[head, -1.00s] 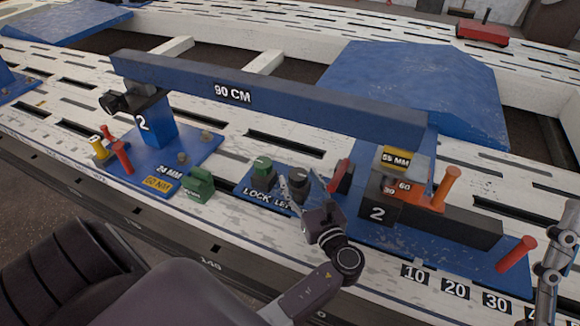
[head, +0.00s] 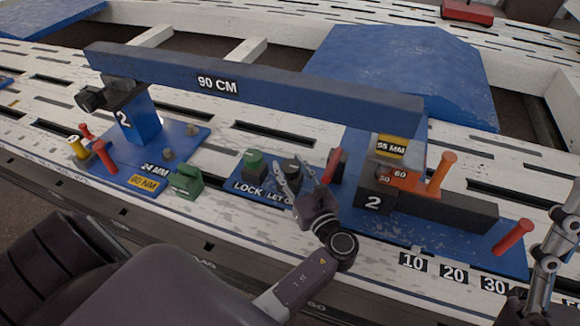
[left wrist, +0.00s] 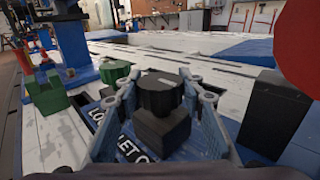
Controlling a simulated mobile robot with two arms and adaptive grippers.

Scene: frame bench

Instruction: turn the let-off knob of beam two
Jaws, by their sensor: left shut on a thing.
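The let-off knob (head: 291,168) of beam two is a dark knob on a blue plate. The "LET O…" lettering in front of it is partly hidden by my left gripper (head: 293,171). The left gripper's fingers are shut on the knob, one on each side. In the left wrist view the knob (left wrist: 160,94) stands upright on its dark block, between the two fingers. Beside it is the green lock knob (head: 254,161). Part of my right gripper (head: 546,258) shows at the right edge; its fingertips cannot be made out.
The blue 90 CM beam (head: 260,88) runs above and behind the knobs. A red-and-black lever (head: 336,166) stands close on the right. Farther right are an orange handle (head: 441,174) and a red handle (head: 513,237). A green block (head: 186,182) is at left.

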